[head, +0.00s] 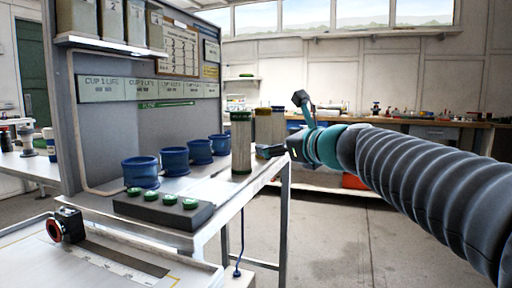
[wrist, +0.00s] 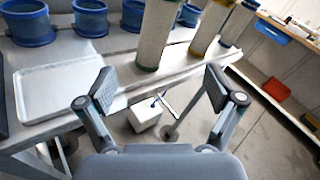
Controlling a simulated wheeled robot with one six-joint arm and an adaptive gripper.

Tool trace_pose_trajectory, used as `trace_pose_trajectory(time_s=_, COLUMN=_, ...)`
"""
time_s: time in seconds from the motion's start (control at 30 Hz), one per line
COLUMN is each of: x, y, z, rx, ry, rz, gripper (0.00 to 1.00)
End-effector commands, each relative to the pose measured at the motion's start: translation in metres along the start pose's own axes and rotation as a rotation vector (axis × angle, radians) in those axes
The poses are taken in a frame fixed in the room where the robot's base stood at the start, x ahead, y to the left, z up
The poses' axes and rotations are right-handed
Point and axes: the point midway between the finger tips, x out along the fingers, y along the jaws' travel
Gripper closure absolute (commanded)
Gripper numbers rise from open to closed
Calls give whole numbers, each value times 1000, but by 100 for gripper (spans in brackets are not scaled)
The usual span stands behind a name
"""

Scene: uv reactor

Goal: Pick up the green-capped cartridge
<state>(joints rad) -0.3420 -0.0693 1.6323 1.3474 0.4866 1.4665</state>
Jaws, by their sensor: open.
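The green-capped cartridge (head: 241,148) is a tall pale cylinder with a green cap and a green base ring. It stands upright on the bench, near its right end. In the wrist view the cartridge (wrist: 157,35) is ahead of my fingers, between them from side to side; its cap is out of frame. My gripper (head: 272,151) is just right of the cartridge in the head view, its fingertips partly unclear. In the wrist view my gripper (wrist: 160,88) is open and empty, with a gap to the cartridge.
Two similar cartridges stand close by, one with a yellow base ring (wrist: 207,30) and one with a dark base (wrist: 235,25). Several blue cups (head: 174,161) line the bench. A white tray (wrist: 62,92) and a box with green buttons (head: 162,208) are near its front edge.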

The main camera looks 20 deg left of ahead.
Motion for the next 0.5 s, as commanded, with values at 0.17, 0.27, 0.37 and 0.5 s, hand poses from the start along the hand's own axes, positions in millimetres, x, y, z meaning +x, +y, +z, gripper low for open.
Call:
trace_pose_trajectory(time_s=0.17, x=30, y=-6, z=23, rx=258, ry=-82, rz=-11, gripper=8)
trace_pose_trajectory(time_s=0.27, x=40, y=-7, z=28, rx=306, ry=-96, rz=-12, gripper=8)
trace_pose_trajectory(time_s=0.37, x=55, y=-8, z=30, rx=312, ry=-97, rz=-11, gripper=8)
trace_pose_trajectory(time_s=0.5, x=81, y=-8, z=33, rx=310, ry=-96, rz=-11, gripper=8)
